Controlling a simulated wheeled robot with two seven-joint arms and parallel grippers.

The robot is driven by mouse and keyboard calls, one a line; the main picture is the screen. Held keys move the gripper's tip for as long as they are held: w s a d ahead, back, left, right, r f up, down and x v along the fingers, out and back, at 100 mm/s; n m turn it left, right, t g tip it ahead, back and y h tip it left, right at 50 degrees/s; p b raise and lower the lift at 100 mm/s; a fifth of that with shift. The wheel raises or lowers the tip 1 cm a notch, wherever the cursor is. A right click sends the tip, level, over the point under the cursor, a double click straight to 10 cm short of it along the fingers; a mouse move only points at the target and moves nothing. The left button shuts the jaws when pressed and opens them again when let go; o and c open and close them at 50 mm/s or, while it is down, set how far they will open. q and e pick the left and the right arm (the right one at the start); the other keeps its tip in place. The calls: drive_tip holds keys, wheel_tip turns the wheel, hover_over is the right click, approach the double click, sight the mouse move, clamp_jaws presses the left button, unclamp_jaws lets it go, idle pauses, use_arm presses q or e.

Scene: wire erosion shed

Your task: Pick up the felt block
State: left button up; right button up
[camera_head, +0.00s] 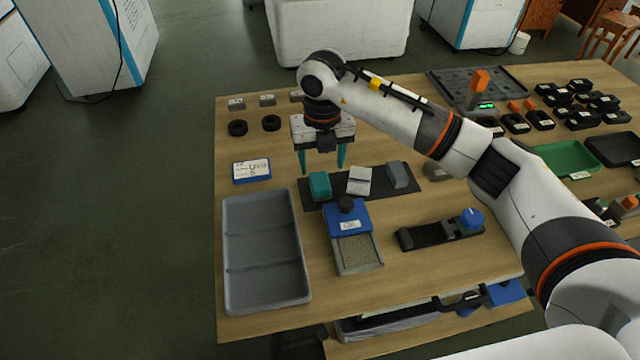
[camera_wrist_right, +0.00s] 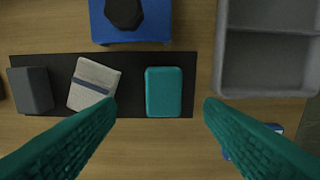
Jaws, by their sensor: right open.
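Three blocks lie in a row on a black mat (camera_head: 340,189): a teal block (camera_head: 320,186), a pale grey block with a dark stripe (camera_head: 359,181) and a dark grey block (camera_head: 398,176). The pale one looks most like felt, but I cannot be sure. In the right wrist view, the teal block (camera_wrist_right: 163,92) appears between the fingers, with the pale block (camera_wrist_right: 94,83) beside it and the dark grey block (camera_wrist_right: 31,90) farther left. My right gripper (camera_head: 322,165) is open and empty, above the table near the teal block. My left gripper is out of view.
A blue box with a black knob (camera_head: 348,217) stands in front of the mat. A grey divided tray (camera_head: 264,285) fills the front left. A blue-framed label (camera_head: 252,171) lies left of the mat. A black holder with a blue knob (camera_head: 440,232) is at right.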

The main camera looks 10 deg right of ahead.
sight(320, 180)
drive_tip(key=shift+a+f+p, duration=0.2)
drive_tip(key=shift+f+p, duration=0.1)
drive_tip(key=shift+f, duration=3.1)
drive_tip(key=c, duration=1.1)
drive_tip(key=shift+o, duration=0.2)
wheel_tip(320, 180, up, 10)
drive_tip(key=shift+r, duration=0.1)
drive_tip(key=o, duration=0.4)
drive_tip(key=c, duration=0.3)
